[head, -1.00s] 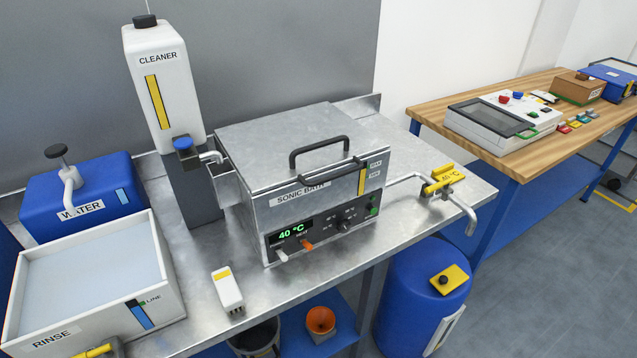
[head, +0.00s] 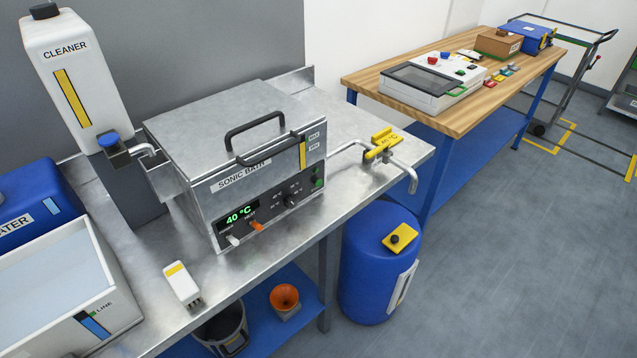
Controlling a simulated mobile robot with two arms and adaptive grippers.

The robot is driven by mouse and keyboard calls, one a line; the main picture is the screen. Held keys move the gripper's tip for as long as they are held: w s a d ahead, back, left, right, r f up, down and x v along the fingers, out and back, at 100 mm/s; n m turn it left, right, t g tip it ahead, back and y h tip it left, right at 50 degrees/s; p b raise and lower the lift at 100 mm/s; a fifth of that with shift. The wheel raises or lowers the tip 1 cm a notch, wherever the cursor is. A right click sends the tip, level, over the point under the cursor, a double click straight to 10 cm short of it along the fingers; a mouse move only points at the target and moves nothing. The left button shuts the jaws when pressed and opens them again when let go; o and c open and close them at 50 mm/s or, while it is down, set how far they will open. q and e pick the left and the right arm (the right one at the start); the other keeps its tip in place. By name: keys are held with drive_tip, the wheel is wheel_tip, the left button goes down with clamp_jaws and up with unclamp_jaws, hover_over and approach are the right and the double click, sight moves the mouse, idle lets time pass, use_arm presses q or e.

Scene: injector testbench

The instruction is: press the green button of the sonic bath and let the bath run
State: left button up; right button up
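The sonic bath (head: 213,207) is a metal box on the steel bench, with its lid (head: 225,115) closed and a black handle on top. Its front panel shows a lit green display (head: 239,216) reading 40 °C. An orange switch (head: 256,225), a pale switch (head: 233,239) and a black knob (head: 291,201) sit on the panel. Green buttons (head: 318,182) are at the panel's right end, small in this view. Neither of my grippers is in view.
A cleaner dispenser (head: 80,85) and a rinse tank (head: 115,285) stand left of the bath. A pipe with a yellow valve (head: 382,144) sticks out at right, above a blue drum (head: 365,260). A small white device (head: 181,284) lies in front.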

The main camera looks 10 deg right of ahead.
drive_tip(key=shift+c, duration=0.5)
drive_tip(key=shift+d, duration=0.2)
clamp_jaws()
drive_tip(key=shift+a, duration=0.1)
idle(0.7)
